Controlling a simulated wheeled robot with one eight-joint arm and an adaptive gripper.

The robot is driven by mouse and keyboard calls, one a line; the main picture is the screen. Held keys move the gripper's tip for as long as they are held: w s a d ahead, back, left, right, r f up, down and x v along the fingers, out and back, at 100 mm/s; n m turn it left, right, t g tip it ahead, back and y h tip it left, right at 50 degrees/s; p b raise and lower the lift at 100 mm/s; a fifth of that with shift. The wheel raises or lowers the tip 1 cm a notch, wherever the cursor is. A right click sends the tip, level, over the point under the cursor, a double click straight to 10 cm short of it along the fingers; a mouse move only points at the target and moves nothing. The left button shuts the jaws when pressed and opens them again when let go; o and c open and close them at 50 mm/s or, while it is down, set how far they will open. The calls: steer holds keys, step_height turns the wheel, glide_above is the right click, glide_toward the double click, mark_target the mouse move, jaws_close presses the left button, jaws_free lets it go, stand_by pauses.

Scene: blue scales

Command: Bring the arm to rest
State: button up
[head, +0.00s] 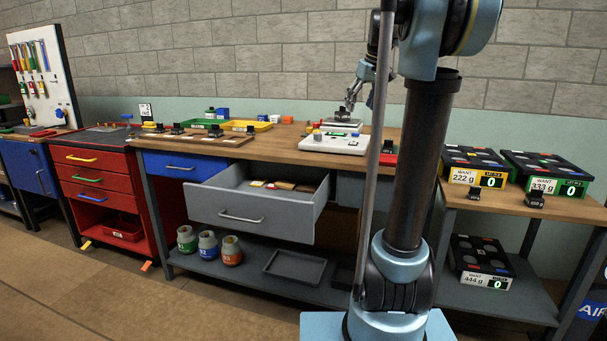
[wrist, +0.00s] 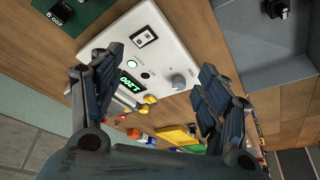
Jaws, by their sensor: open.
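My gripper (head: 350,101) is raised over the back of the wooden workbench (head: 270,146), left of my arm column in the head view. In the wrist view my gripper (wrist: 155,86) has its two dark fingers spread wide apart, with nothing held between them. Beyond the fingers lies a white device (wrist: 165,45) with a lit green display, a grey knob and yellow knobs. The left finger covers part of it. A white device (head: 335,143) also shows on the bench in the head view. A small dark block (head: 342,115) appears just below the gripper; I cannot tell whether they touch.
A grey drawer (head: 240,205) stands open at the bench front. Green (head: 203,124) and yellow (head: 248,127) trays lie at the back. Several dark blocks line a wooden board at left. Scales marked 222 g (head: 473,178) and 333 g (head: 543,185) stand at right, both reading 0.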

steer(key=s+a+f+m+g+h, duration=0.1)
steer(key=s+f+m, duration=0.3)
steer(key=s+f, duration=3.1)
steer(key=shift+s+a+m+g+h, duration=0.2)
steer(key=shift+s+m+g+h, duration=0.15)
steer(key=shift+s, duration=0.8)
steer(key=shift+w, duration=0.1)
steer(key=shift+w+f, duration=0.2)
steer(key=shift+w, duration=0.15)
